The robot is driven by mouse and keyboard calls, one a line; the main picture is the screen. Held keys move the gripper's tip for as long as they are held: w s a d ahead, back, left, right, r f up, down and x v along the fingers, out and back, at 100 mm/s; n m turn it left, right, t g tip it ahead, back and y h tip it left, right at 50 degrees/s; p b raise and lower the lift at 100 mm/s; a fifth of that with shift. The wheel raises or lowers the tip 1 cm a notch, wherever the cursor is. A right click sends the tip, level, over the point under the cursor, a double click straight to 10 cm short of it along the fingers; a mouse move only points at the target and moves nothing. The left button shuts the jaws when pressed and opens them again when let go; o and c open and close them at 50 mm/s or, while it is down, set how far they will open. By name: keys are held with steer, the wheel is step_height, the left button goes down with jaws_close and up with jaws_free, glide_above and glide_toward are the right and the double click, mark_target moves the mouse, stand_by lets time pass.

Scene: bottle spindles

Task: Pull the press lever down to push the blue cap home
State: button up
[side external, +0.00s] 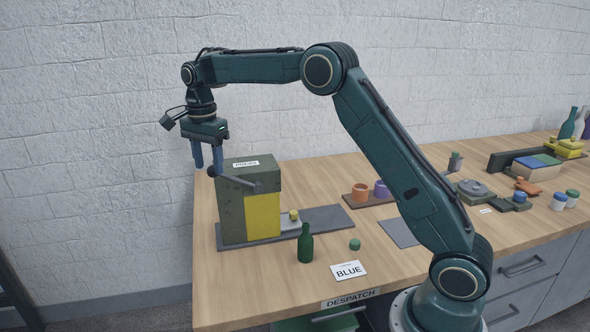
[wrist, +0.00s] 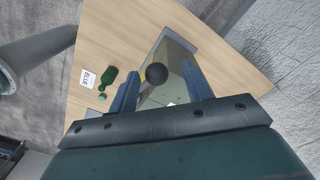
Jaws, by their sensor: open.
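The press (side external: 232,212) is a dark green and yellow block labelled PRESS at the left of the bench. Its lever (side external: 236,182) is a grey bar running up-left across the press to a dark ball knob (side external: 212,171). My gripper (side external: 207,158) points down over the knob, open, with its blue fingers apart. In the wrist view the knob (wrist: 156,73) shows between the two fingers; I cannot tell whether they touch it. No blue cap shows at the press. A blue-topped piece (side external: 520,197) sits far right.
A green bottle (side external: 305,243), a green cap (side external: 355,244) and a BLUE card (side external: 348,271) are in front of the press. A small block with a yellow top (side external: 293,215) sits beside it on a dark mat (side external: 325,218).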

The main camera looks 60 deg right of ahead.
steer(key=shift+r, duration=1.5)
steer(key=shift+s+r, duration=0.4)
steer(key=s+a+r+n+t, duration=0.15)
steer(key=s+r+n, duration=0.3)
steer(key=s, duration=0.45)
steer(key=s+a+r+n+t, duration=0.15)
steer(key=s+r+n, duration=0.3)
steer(key=s, duration=0.55)
steer(key=s+f+n+t, duration=0.1)
steer(key=s+f+n, duration=0.1)
steer(key=s, duration=0.4)
steer(key=s+f+n, duration=0.3)
steer(key=s+n, duration=0.1)
steer(key=s, duration=0.2)
steer(key=s+a+f+n+t, duration=0.1)
steer(key=s+f+n, duration=0.2)
steer(key=s, duration=0.3)
steer(key=shift+s+t, duration=0.25)
steer(key=shift+t, duration=0.05)
